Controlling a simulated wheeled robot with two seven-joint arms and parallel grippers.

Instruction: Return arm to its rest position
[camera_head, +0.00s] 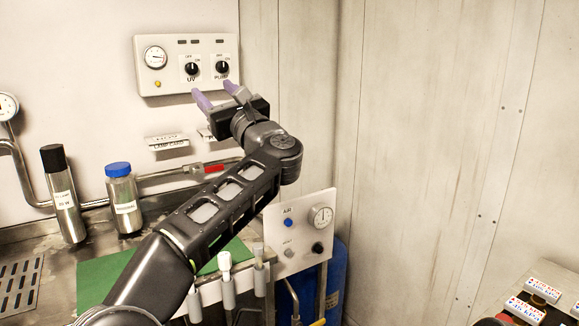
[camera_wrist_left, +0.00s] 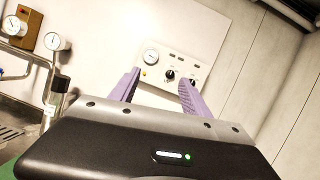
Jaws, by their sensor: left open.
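My left arm reaches from the bottom left of the head view up toward the wall panel. My left gripper (camera_head: 214,92) is open and empty, with its purple fingers just below the UV and pump knobs. The control panel (camera_head: 150,82) carries a round gauge, the UV knob (camera_head: 192,69) and the pump knob (camera_head: 222,68). In the left wrist view the gripper (camera_wrist_left: 160,85) fingers are spread apart, with the panel (camera_wrist_left: 176,66) beyond and between them. I cannot tell the exact gap to the panel. My right gripper is not in view.
A black-capped cylinder (camera_head: 63,200) and a blue-capped bottle (camera_head: 123,202) stand on the counter left of my arm. A green mat (camera_head: 98,283) lies under the arm. An air panel (camera_head: 300,232) and a blue tank (camera_head: 336,275) are to the right. Wall pipes run behind.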

